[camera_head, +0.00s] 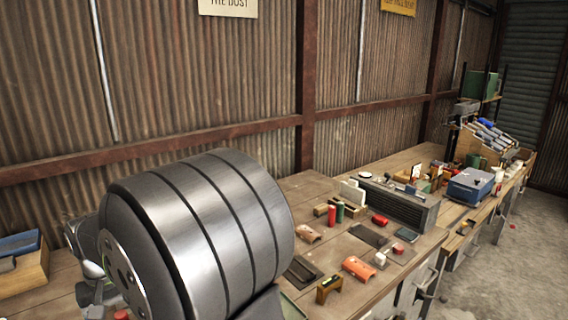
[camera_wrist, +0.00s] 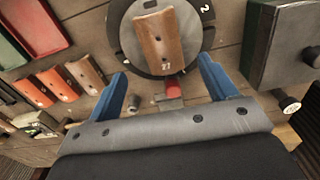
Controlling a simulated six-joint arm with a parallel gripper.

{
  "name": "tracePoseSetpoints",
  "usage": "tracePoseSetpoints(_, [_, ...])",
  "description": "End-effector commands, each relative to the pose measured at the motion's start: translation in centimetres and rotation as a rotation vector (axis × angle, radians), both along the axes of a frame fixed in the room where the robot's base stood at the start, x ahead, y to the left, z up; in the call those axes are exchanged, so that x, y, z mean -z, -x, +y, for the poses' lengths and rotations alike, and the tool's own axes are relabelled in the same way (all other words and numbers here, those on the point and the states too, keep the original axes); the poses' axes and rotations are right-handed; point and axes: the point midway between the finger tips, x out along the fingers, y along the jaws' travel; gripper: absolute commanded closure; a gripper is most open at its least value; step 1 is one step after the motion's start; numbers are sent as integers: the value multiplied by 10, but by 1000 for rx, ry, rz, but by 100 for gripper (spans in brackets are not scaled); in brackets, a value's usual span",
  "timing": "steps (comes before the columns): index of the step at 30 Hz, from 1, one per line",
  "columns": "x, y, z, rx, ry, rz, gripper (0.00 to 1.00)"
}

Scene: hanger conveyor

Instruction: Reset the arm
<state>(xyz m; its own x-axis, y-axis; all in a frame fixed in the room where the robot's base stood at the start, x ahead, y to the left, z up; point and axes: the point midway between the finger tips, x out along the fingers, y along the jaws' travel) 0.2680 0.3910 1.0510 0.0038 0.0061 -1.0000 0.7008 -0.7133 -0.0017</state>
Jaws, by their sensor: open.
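My gripper (camera_wrist: 162,65) shows in the wrist view with its two blue fingers spread wide apart and nothing between them. In the head view a large banded metal part of my own arm (camera_head: 205,225) fills the lower left. My gripper is not visible in that view.
In the wrist view, several orange and brown half-round pieces (camera_wrist: 58,84) lie at left near a red tray (camera_wrist: 38,25); a grey box (camera_wrist: 280,45) stands at right. In the head view, a cluttered workbench (camera_head: 395,165) runs along a corrugated wall (camera_head: 210,75). Open floor (camera_head: 500,260) lies at right.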

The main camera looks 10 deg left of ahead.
Motion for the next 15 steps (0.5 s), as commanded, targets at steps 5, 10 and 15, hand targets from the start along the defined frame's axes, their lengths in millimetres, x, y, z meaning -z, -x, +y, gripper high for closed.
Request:
tracePoseSetpoints(5, [9,-35,-15,85,5,3,22])
tracePoseSetpoints(10, [13,-64,-30,155,5,4,22])
tracePoseSetpoints(15, [18,-92,-46,226,6,4,22])
